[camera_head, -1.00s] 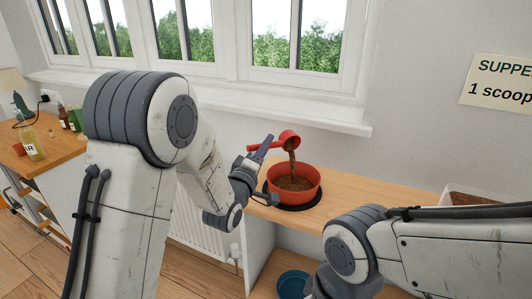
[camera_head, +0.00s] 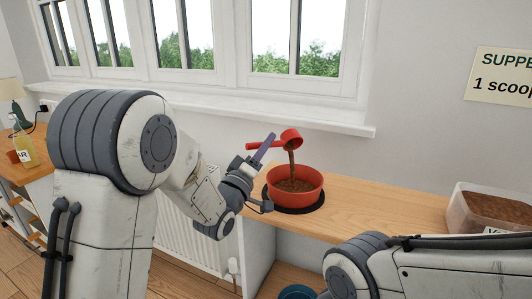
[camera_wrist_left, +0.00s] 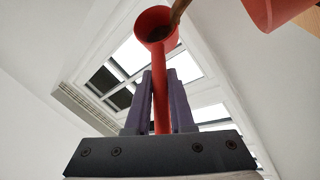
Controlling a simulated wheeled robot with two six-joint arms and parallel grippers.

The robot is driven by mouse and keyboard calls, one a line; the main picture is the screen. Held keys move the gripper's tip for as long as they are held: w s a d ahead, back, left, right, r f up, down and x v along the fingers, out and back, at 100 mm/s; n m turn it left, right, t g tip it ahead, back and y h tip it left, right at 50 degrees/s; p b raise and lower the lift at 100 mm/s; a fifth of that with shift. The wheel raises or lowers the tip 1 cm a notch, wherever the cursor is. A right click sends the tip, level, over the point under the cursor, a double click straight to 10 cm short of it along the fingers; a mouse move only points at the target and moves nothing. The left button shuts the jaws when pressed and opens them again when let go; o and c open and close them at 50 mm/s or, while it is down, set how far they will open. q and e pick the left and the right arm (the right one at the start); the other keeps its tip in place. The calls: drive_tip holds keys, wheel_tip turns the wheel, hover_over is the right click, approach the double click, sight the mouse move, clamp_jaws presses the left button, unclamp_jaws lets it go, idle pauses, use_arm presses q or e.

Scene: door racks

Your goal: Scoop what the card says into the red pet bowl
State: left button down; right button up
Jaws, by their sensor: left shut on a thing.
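The red pet bowl (camera_head: 296,191) stands on a black round mat (camera_head: 318,203) on the wooden shelf and holds brown kibble. My left gripper (camera_head: 262,150) is shut on the handle of a red scoop (camera_head: 291,137), tilted above the bowl. A brown stream of kibble (camera_head: 292,165) falls from the scoop into the bowl. In the left wrist view the scoop (camera_wrist_left: 158,28) rises from between the fingers (camera_wrist_left: 160,100), and part of the bowl (camera_wrist_left: 270,8) shows at top right. The card (camera_head: 502,77) on the wall is cut off; "1 scoop" is readable. My right gripper is out of view.
A clear container of brown kibble (camera_head: 462,208) stands at the right end of the shelf, partly behind my right arm. A blue bowl (camera_head: 297,292) is below. A side table with a bottle (camera_head: 25,150) is at left. The shelf between bowl and container is clear.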

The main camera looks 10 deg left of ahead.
use_arm(q)
drive_tip(key=shift+s+d+m+h+b, duration=0.1)
drive_tip(key=shift+d+m+h+b, duration=0.05)
drive_tip(key=shift+m+h+b, duration=1.15)
drive_tip(key=shift+s+d+m+h+b, duration=0.1)
drive_tip(key=shift+m+h+b, duration=0.7)
drive_tip(key=shift+m+b, duration=0.85)
drive_tip(key=shift+d+r+m+g+h+b, duration=0.15)
drive_tip(key=shift+r+m+g+h+b, duration=0.15)
drive_tip(key=shift+m+g+h+b, duration=0.6)
drive_tip(key=shift+t+b, duration=0.3)
drive_tip(key=shift+s+d+f+m+g+h+b, duration=0.1)
drive_tip(key=shift+f+m+g+h+b, duration=0.1)
drive_tip(key=shift+m+h+b, duration=0.55)
drive_tip(key=shift+s+a+f+m+g+h+b, duration=0.1)
drive_tip(key=shift+m+g+h+b, duration=0.15)
drive_tip(key=shift+m+b, duration=0.55)
drive_tip(key=shift+s+d+f+m+g+h+b, duration=0.15)
drive_tip(key=shift+m+h+b, duration=0.35)
drive_tip(key=shift+b, duration=0.6)
drive_tip(key=shift+w, duration=0.1)
